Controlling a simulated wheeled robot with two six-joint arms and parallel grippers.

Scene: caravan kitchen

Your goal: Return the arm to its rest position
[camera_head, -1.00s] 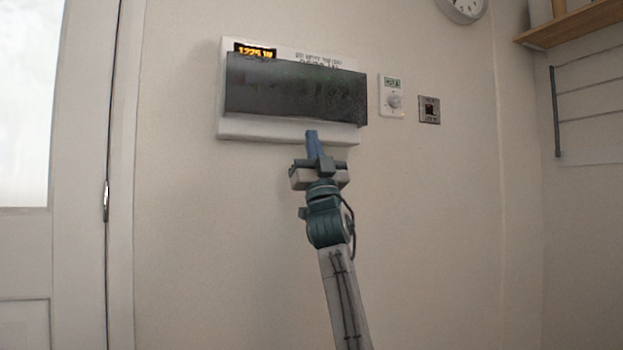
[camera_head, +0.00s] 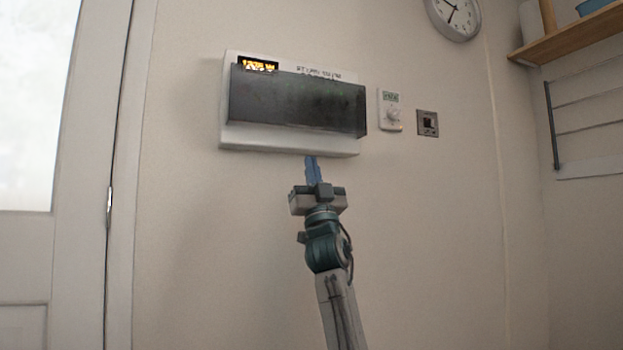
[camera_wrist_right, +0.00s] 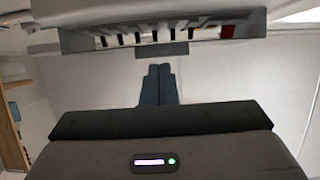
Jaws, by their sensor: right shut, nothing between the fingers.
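My right gripper (camera_head: 312,169) points up at the wall just below the white electrical panel (camera_head: 232,137) in the head view. Its blue fingers are together with nothing between them; they also show shut in the right wrist view (camera_wrist_right: 158,85). The panel has a dark, see-through cover (camera_head: 297,100) across its front and a lit orange display (camera_head: 258,65) at its top left. My left gripper is not in view.
A thermostat dial (camera_head: 391,115) and a small metal switch plate (camera_head: 427,123) are on the wall to the right of the panel. A clock (camera_head: 455,17) and a wooden shelf (camera_head: 570,35) are higher at the right. A white door (camera_head: 75,250) is at the left. The wall below the panel is bare.

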